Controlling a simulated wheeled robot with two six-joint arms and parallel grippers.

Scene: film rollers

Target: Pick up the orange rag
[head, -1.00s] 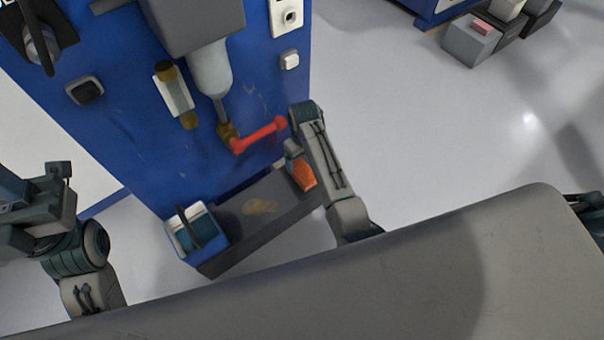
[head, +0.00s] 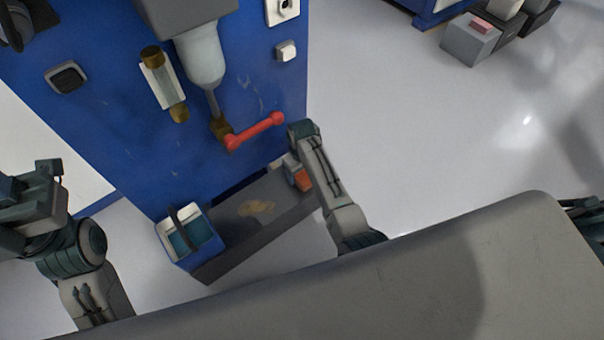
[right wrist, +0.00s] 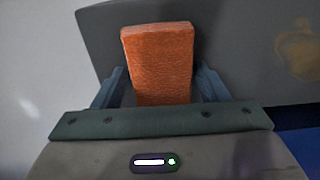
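The orange rag (head: 304,180) lies on the right end of the dark grey step (head: 230,242), at the foot of the blue machine, partly hidden by my right arm and gripper. In the right wrist view the rag (right wrist: 160,50) is an upright rectangular orange block shape between the fingers. My right gripper (right wrist: 161,75) is open, one finger on each side of the rag, with a narrow gap seen on both sides. It also shows small in the head view (head: 291,164). My left gripper (head: 30,190) is at the left edge of the head view; its fingers are not clear.
A blue and white bin (head: 188,235) stands at the left end of the step. A red handle (head: 255,131) sticks out from the blue machine (head: 120,120) above the step. Grey boxes (head: 468,42) stand far at the upper right.

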